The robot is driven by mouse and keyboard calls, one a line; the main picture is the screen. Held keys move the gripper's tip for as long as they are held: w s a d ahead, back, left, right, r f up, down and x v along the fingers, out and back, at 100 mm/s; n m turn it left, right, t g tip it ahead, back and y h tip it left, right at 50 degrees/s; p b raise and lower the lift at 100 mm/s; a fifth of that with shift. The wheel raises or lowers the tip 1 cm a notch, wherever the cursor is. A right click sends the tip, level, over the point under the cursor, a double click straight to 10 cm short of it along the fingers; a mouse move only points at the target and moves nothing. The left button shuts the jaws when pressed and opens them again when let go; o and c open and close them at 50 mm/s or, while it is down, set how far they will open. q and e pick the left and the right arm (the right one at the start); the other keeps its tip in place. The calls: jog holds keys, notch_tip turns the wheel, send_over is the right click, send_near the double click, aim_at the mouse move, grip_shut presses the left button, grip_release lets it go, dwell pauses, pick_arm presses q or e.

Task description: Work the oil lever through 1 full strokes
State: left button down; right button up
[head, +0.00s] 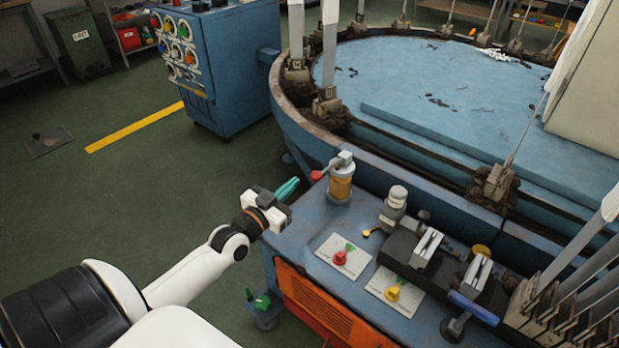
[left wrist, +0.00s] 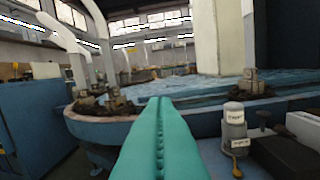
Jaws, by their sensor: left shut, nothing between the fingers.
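The oil pump (head: 341,184), a grey-capped cylinder with an amber band, stands at the back left corner of the blue bench. Its oil lever (head: 316,176) ends in a red knob that points left from the cap. My left gripper (head: 294,184) has teal fingers, shut and empty, just left of the red knob and apart from it in the head view. The shut fingers (left wrist: 160,104) fill the lower middle of the left wrist view, where I cannot make out the oil pump or its lever. My right gripper is not in view.
A grey cylinder (head: 394,205) with a yellow-knobbed lever stands right of the pump; it also shows in the left wrist view (left wrist: 235,128). Two plates with red and yellow knobs lie in front. The large round blue machine (head: 430,75) is behind.

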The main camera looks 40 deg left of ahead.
pick_arm(q)
jog(key=w+f+b, duration=0.3)
jog(key=w, duration=0.5)
jog(key=shift+w+f, duration=0.2)
jog(key=shift+w, duration=0.05)
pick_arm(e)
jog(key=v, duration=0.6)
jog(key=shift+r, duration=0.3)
pick_arm(q)
jog(key=shift+a, duration=0.1)
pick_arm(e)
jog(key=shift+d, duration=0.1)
